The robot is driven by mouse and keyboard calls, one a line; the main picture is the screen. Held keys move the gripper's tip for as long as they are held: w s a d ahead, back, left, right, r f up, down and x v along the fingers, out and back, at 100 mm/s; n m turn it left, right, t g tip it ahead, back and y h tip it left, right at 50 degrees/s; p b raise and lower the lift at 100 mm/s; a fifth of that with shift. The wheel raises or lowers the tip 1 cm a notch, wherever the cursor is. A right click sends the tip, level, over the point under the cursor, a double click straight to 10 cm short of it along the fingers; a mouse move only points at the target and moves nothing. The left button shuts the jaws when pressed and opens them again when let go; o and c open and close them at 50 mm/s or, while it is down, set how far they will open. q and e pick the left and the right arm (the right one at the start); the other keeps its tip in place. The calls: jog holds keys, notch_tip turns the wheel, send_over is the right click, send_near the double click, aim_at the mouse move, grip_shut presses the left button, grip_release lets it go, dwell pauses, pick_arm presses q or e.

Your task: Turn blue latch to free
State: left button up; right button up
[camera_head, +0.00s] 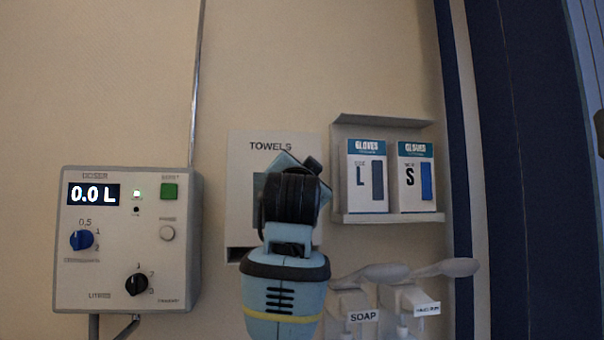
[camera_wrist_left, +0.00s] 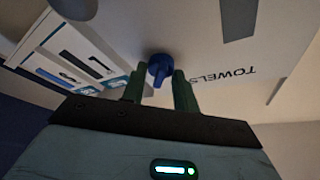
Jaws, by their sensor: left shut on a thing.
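The blue latch (camera_wrist_left: 159,66) is a small round knob with a short grip on the front of the white towel dispenser, beside the word TOWELS. My left gripper (camera_wrist_left: 158,84) has its green fingers on either side of the latch's grip, shut on it. In the head view my left arm stands in front of the towel dispenser (camera_head: 240,165) and hides the latch and the fingertips. The left wrist view shows the dispenser upside down. My right gripper is in neither view.
A grey control box (camera_head: 118,277) with a blue knob (camera_head: 82,240) and a black knob (camera_head: 136,285) hangs at left. A glove shelf (camera_head: 385,217) is at right, above soap dispensers with levers (camera_head: 384,272). Bare wall lies above.

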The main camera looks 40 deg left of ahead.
pick_arm(q)
jog(key=shift+w+d+n+g+y, duration=0.1)
jog(key=shift+n+g+y, duration=0.55)
jog(key=shift+n, duration=1.2)
jog(key=shift+n+g+y, duration=0.35)
jog(key=shift+n+y, duration=0.55)
jog(key=shift+n, duration=0.9)
jog(key=shift+w+d+n+g+y, duration=0.1)
jog(key=shift+n+g+y, duration=0.55)
jog(key=shift+n, duration=1.2)
jog(key=shift+n+y, duration=0.3)
jog(key=shift+s, duration=0.1)
jog(key=o, duration=1)
jog(key=shift+c, duration=0.2)
jog(key=shift+f, duration=0.1)
jog(key=v, duration=0.7)
jog(key=shift+s+d+b, duration=0.25)
jog(key=shift+b, duration=0.1)
